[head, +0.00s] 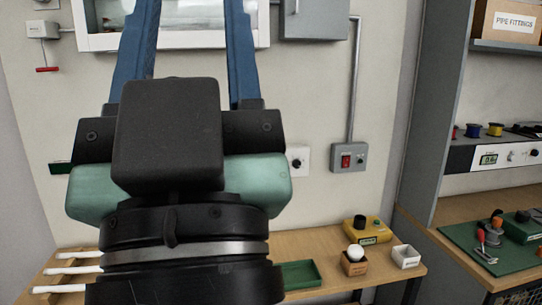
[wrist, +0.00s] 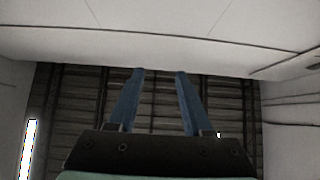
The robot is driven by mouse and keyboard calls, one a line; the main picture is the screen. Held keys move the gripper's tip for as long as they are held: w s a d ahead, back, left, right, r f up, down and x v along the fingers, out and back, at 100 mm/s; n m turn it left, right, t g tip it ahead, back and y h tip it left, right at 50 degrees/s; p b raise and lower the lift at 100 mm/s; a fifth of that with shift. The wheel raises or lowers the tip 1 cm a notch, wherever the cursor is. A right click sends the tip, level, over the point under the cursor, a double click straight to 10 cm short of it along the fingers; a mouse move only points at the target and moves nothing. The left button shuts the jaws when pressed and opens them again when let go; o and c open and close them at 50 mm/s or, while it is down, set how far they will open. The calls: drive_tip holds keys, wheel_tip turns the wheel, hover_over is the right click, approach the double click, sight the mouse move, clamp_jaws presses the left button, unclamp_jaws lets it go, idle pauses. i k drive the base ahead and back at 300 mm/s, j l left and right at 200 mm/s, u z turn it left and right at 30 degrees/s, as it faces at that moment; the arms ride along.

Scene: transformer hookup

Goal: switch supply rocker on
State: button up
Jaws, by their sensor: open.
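The red supply rocker (head: 346,161) sits on a small grey box (head: 339,167) on the wall, right of my gripper in the head view. It is too small to tell which way the rocker is tipped. My gripper (head: 190,12) points upward in front of the wall, with its two blue fingers spread apart and nothing between them. The wrist view shows the open fingers (wrist: 160,75) against the upper room, and the rocker is not in that view. My gripper is well apart from the rocker, up and to the left of it.
A conduit (head: 354,90) runs from a grey cabinet (head: 314,18) down to the rocker box. A white plate with a black knob (head: 298,161) is left of it. Below, a bench holds a yellow device (head: 367,230), a green tray (head: 300,274) and small boxes. Shelving (head: 425,110) stands right.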

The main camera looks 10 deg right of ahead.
sight(347, 159)
drive_tip(key=i+l, duration=0.95)
drive_tip(key=l, duration=0.3)
drive_tip(key=i+l, duration=0.95)
drive_tip(key=l, duration=0.25)
